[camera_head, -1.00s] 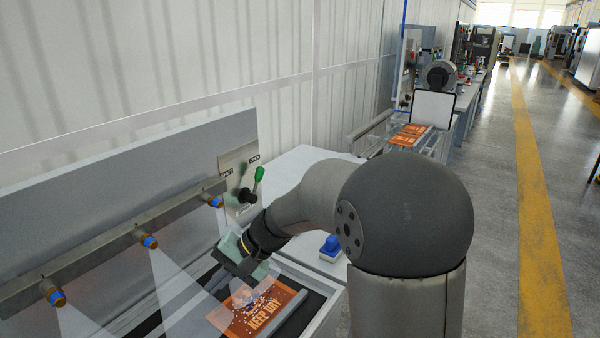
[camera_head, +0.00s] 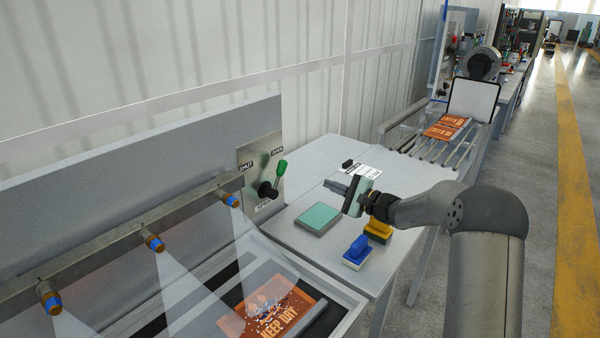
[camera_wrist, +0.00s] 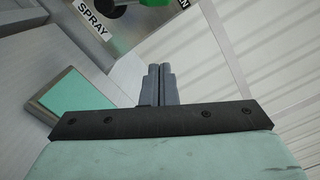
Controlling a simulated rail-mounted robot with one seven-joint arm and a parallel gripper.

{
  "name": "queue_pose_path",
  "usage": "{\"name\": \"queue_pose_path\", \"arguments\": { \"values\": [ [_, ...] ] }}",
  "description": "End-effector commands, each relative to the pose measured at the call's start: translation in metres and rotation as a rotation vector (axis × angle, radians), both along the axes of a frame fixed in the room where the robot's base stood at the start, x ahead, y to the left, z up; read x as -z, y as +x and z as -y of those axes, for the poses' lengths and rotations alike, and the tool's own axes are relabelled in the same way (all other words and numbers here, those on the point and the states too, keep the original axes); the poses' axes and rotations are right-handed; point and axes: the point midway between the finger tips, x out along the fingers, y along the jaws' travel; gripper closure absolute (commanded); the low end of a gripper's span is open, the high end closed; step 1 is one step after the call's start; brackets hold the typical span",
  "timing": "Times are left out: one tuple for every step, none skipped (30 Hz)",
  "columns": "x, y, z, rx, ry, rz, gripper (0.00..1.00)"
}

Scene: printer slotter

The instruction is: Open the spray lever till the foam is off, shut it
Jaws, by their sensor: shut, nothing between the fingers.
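The spray lever (camera_head: 276,178) has a green grip on a black hub, on a metal plate marked SHUT, OPEN and SPRAY. It tilts up and right towards OPEN. Its green end also shows at the top of the wrist view (camera_wrist: 155,3).
On the side table (camera_head: 310,155) are a green-topped pad (camera_head: 319,217), a blue-handled block (camera_head: 357,248), a yellow block (camera_head: 378,230), a white label sheet (camera_head: 360,171) and a small black item (camera_head: 347,164). A roller rack with orange prints (camera_head: 445,127) stands behind.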

Motion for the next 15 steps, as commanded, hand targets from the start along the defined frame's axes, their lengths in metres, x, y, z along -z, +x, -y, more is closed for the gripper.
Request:
{"name": "queue_pose_path", "arguments": {
  "values": [
    [0.0,0.0,0.0,0.0,-0.001,0.0,1.0],
    [0.0,0.0,-0.001,0.0,-0.001,0.0,1.0],
    [0.0,0.001,-0.002,-0.001,0.0,0.0,1.0],
    [0.0,0.002,-0.004,-0.001,0.0,0.0,1.0],
    [-0.001,0.003,-0.006,-0.003,0.0,-0.001,1.0],
    [-0.001,0.005,-0.01,-0.004,0.0,-0.001,1.0],
    [-0.001,0.007,-0.014,-0.004,0.001,-0.002,1.0],
    [-0.002,0.01,-0.017,-0.004,0.0,-0.001,1.0],
    [-0.002,0.014,-0.024,-0.004,0.0,-0.001,1.0],
    [-0.002,0.017,-0.029,-0.004,0.0,-0.001,1.0],
    [-0.003,0.021,-0.034,-0.005,0.0,-0.001,1.0],
    [-0.003,0.025,-0.041,-0.006,0.0,-0.001,1.0],
    [-0.003,0.029,-0.047,-0.005,0.0,-0.001,1.0],
    [-0.003,0.032,-0.052,-0.004,0.0,-0.001,1.0],
    [-0.004,0.037,-0.059,-0.005,0.0,-0.001,1.0]
  ]
}}
